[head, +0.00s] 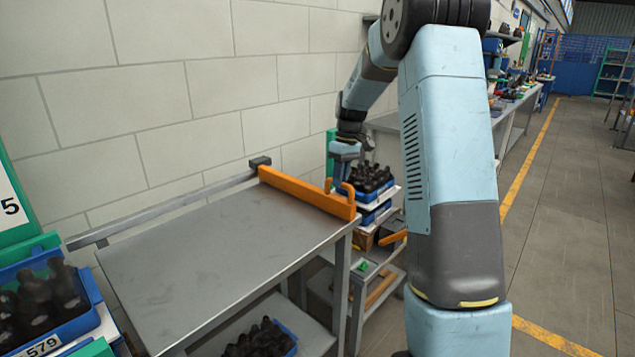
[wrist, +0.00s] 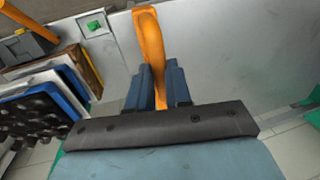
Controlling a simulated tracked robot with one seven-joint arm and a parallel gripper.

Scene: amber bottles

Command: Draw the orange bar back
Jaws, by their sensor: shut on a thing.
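The orange bar (head: 300,193) lies across the right end of a grey metal table. Its far end meets a dark block (head: 260,162) on the rail along the wall, and upright orange parts rise near its right end. My gripper (head: 338,180) is at that right end, partly hard to make out in the head view. In the wrist view my gripper (wrist: 157,92) has its two blue-grey fingers closed around an orange handle (wrist: 150,45), which sticks out past the fingertips. The handle's lower part is hidden behind the dark gripper body.
The grey tabletop (head: 200,255) left of the bar is clear. A blue crate of dark bottles (head: 368,182) stands on a stack just right of the bar. Another bottle crate (head: 45,305) is at lower left. The block wall runs behind.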

